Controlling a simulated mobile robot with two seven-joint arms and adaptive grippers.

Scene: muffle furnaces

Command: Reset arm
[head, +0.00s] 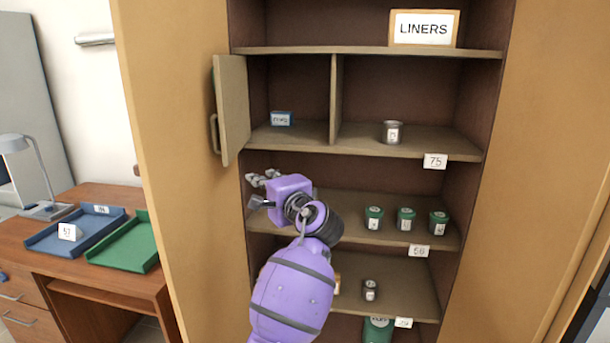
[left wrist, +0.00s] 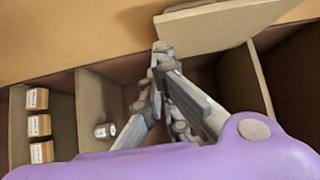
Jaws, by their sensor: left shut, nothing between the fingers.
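My left gripper (head: 258,188) is shut and empty in front of the cabinet, just below the small open compartment door (head: 231,110). In the left wrist view its fingers (left wrist: 160,75) are close together with nothing between them. The cabinet's shelves and the pale open door panel (left wrist: 225,20) lie beyond them. My purple left forearm hides part of the lower shelves. My right gripper is not in view.
Green-topped jars (head: 406,219) stand on the middle shelf, and a small dark jar (head: 370,290) stands lower. A desk with a blue tray (head: 50,243) and green tray (head: 125,256) is at left.

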